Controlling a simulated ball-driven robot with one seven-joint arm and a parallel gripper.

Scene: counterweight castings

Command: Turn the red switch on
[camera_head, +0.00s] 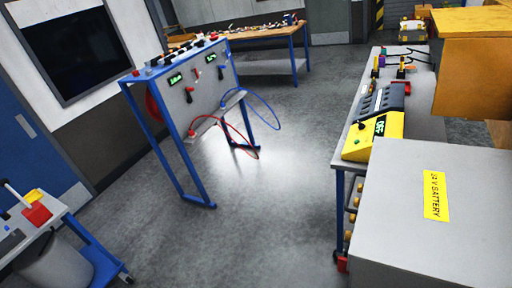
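A grey test panel (207,100) in a blue frame stands upright left of centre, some way off. Its face carries two lit green displays and several small levers. A small red lever (196,74) sits between the displays, and a dark lever with some red (189,94) is lower left of it. Red knobs also show along the panel's top edge. The levers are too small to tell their positions or which is the red switch. My gripper is out of view.
A grey box labelled "24 V BATTERY" (440,215) fills the lower right. Beside it is a bench with a yellow device (375,135). Red (240,145) and blue (262,108) cables loop from the panel. A blue cart (70,235) is lower left. Open floor lies between.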

